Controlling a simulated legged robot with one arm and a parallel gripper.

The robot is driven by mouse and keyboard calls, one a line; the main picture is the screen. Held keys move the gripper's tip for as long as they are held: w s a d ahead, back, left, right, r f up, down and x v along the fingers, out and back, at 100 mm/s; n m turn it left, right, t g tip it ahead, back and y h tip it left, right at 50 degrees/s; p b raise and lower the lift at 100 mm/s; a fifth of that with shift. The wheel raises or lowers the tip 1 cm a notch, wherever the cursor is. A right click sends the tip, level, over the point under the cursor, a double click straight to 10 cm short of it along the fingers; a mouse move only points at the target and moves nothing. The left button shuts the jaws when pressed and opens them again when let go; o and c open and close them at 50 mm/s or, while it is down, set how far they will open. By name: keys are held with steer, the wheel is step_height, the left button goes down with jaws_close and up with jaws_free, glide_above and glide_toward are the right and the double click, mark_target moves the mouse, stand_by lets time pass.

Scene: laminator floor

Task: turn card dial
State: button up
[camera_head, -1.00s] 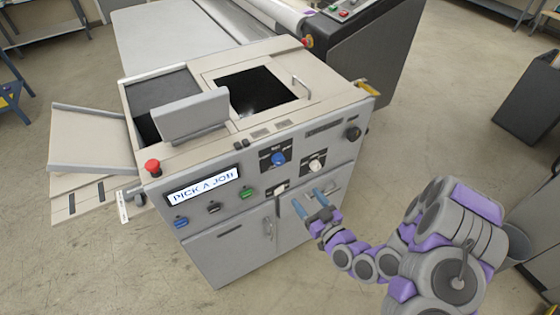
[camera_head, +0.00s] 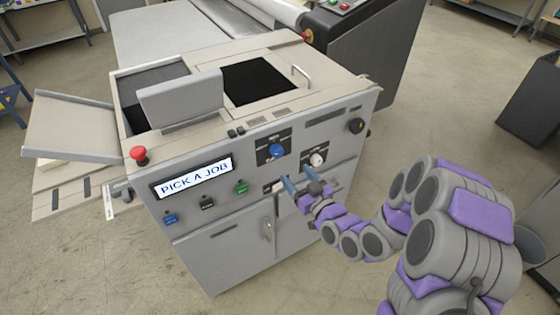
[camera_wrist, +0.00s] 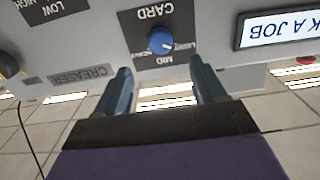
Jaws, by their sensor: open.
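The card dial (camera_head: 277,151) is a blue knob on a black plate on the machine's front panel. In the wrist view the dial (camera_wrist: 161,41) sits under the label CARD, which appears upside down, with MID marked at its other side. My gripper (camera_head: 299,183) is open and empty, just below the dial in the head view. In the wrist view its two blue fingers (camera_wrist: 163,80) are apart and point toward the panel on either side of the dial's line. The fingertips are short of the dial, and no contact shows.
A white knob (camera_head: 318,159) sits right of the card dial, and a black knob (camera_head: 356,126) is farther right. The display (camera_head: 193,178) reads PICK A JOB. A red emergency button (camera_head: 139,154) and several small buttons are on the left. Open floor lies around the machine.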

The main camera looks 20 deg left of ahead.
mark_target(279, 153)
steer(key=shift+b+x, duration=1.55)
steer(key=shift+x, duration=3.75)
steer(key=shift+r, duration=0.15)
steer(key=c, duration=1)
